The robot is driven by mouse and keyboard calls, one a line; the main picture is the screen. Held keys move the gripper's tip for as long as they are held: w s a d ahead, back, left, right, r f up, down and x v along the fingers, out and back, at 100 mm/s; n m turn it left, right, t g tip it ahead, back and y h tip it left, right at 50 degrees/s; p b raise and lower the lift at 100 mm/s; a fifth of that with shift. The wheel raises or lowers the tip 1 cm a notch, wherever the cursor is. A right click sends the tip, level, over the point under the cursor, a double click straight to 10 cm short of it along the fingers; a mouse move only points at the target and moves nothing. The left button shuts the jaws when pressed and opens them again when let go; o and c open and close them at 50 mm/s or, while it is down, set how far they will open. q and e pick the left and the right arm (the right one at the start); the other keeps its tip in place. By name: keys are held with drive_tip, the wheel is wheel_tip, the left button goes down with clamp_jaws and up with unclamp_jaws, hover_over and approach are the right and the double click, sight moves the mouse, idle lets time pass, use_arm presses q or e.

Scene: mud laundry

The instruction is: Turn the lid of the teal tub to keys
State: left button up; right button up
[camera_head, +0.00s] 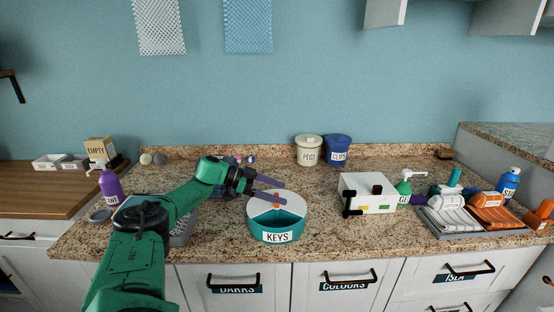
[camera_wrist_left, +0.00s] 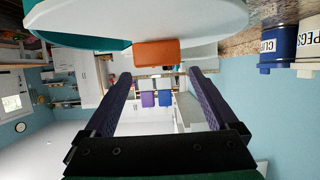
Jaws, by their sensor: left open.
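The teal tub (camera_head: 257,232) stands on the counter with a KEYS label (camera_head: 277,237) on its front wall. Its white lid (camera_head: 262,208) covers the back part of the top; the cut-out at the front shows teal inside, above KEYS. An orange knob (camera_head: 277,200) stands on the lid. My left gripper (camera_head: 285,195) is open over the lid, its purple fingers pointing right. In the left wrist view the orange knob (camera_wrist_left: 160,53) lies between the lines of my left fingertips (camera_wrist_left: 160,73), against the white lid (camera_wrist_left: 190,15); contact cannot be told. My right gripper is not in view.
Behind the tub stand a cream PEGS pot (camera_head: 308,152) and a blue pot (camera_head: 338,152). A white box with a black handle (camera_head: 367,192) is to the right, then bottles and a tray of folded cloths (camera_head: 440,229). A purple bottle (camera_head: 110,186) stands left.

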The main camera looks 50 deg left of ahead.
use_arm(q)
wheel_tip(320, 180, up, 18)
drive_tip(key=p, duration=0.2)
drive_tip(key=shift+p, duration=0.3)
drive_tip(key=shift+f, duration=0.15)
drive_tip(key=shift+d, duration=0.1)
